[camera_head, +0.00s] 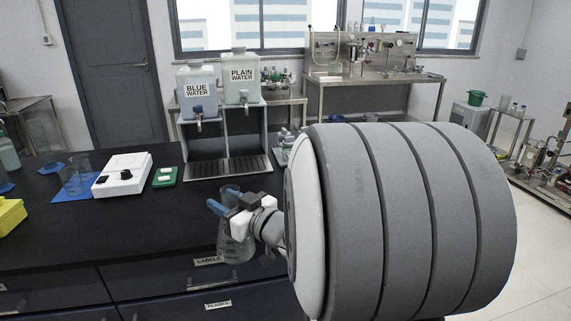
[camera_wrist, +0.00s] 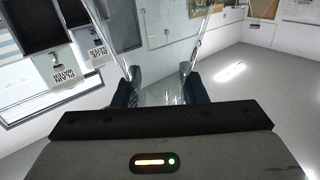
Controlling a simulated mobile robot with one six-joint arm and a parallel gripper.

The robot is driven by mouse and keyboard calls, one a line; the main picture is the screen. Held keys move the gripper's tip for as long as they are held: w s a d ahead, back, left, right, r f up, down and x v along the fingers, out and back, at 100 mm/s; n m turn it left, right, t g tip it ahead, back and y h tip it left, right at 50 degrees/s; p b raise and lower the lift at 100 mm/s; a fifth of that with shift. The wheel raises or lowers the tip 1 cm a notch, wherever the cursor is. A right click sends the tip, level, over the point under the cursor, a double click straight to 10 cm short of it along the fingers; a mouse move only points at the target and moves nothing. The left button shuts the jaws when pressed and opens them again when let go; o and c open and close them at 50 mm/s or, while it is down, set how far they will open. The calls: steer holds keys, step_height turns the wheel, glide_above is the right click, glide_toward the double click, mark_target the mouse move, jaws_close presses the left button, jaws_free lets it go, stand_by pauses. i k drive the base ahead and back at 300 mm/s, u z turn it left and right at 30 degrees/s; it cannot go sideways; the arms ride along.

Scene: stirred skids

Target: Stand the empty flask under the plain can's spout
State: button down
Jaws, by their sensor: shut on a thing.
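My gripper (camera_head: 226,206) is shut on a clear glass flask (camera_head: 234,246), held upright in front of the black bench's near edge. The flask looks empty. In the wrist view the glass (camera_wrist: 163,92) shows between the two dark fingers of my gripper (camera_wrist: 161,92). The plain water can (camera_head: 240,76) stands at the right on a raised stand, its spout (camera_head: 244,97) at the front. The blue water can (camera_head: 197,90) stands to its left with its own tap. The steel drip tray (camera_head: 228,168) below the spouts is bare. The flask is nearer to me than this tray.
A yellow box (camera_head: 10,214) is at far left. Bench top in front of the stand is clear.

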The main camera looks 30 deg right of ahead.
mark_target(250, 164)
steer(key=z, duration=0.7)
steer(key=i, duration=1)
steer(key=u, duration=0.05)
